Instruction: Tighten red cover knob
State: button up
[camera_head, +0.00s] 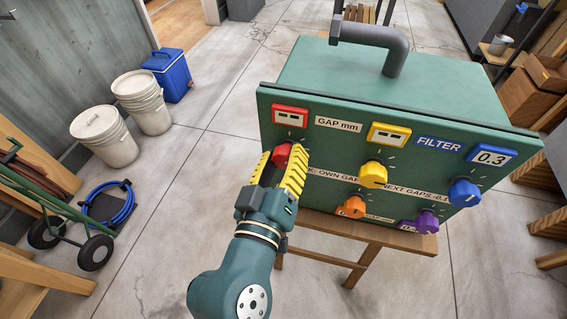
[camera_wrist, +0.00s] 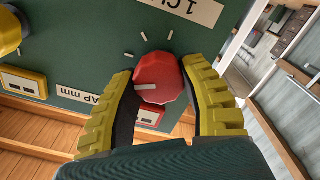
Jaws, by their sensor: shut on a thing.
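The red knob (camera_head: 282,155) sits at the left side of the green box's front panel (camera_head: 330,190). It also shows in the wrist view (camera_wrist: 158,78), with a pale pointer line on its face. My gripper (camera_head: 281,168) reaches the panel from the front, its yellow ridged fingers on both sides of the red knob and shut on it. In the wrist view my gripper (camera_wrist: 165,85) has one finger on each side of the knob. In the head view the fingers partly hide the knob. A red-framed display (camera_head: 290,116) is above the knob.
Yellow (camera_head: 373,175), blue (camera_head: 464,193), orange (camera_head: 351,207) and purple (camera_head: 426,222) knobs stand out to the right. A grey pipe (camera_head: 390,45) rises from the box top. A wooden stand (camera_head: 372,236) supports the box.

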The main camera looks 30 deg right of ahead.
jog(key=shift+m+b, duration=1.8)
jog(key=shift+m, duration=0.4)
jog(key=o, duration=1.2)
jog(key=v, duration=1.2)
jog(key=shift+d+r, duration=0.1)
